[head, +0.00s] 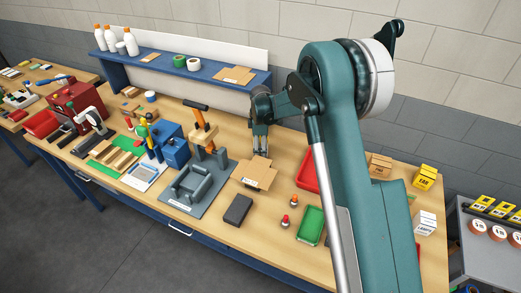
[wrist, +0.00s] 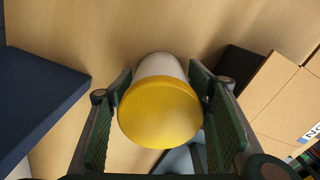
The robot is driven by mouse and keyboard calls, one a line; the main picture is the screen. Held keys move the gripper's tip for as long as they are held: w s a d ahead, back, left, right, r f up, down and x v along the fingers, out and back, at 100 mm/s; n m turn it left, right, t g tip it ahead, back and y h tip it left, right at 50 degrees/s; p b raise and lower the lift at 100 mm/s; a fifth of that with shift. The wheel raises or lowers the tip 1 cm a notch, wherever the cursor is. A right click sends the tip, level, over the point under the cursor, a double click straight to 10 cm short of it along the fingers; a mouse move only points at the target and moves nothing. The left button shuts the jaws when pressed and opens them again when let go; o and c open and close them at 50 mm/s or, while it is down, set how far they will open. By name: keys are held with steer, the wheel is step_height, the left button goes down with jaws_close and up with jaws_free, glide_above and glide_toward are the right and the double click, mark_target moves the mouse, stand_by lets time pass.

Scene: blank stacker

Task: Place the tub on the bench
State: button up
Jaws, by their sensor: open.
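The tub (wrist: 158,112) shows in the wrist view as a white, rounded body with a yellow lid facing the camera. My gripper (wrist: 162,95) is open, with one green-padded finger on each side of the tub. Whether either pad touches it, I cannot tell. The wooden bench surface (wrist: 110,30) shows behind the tub; its base is hidden by the lid, so contact with the wood is unclear. In the head view my gripper (head: 260,152) points down over the back of the bench (head: 276,200), below the shelf; I cannot make out the tub there.
A flat cardboard piece (head: 256,175) lies just in front of my gripper. A blue shelf (head: 222,76) with bottles and tape rolls stands behind. A red tray (head: 307,172), a green tray (head: 311,225), a dark block (head: 238,210) and a grey fixture (head: 194,184) are nearby.

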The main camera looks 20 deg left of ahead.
step_height(320, 180, up, 12)
stand_by(0.6)
stand_by(0.5)
steer(key=shift+d, duration=0.1)
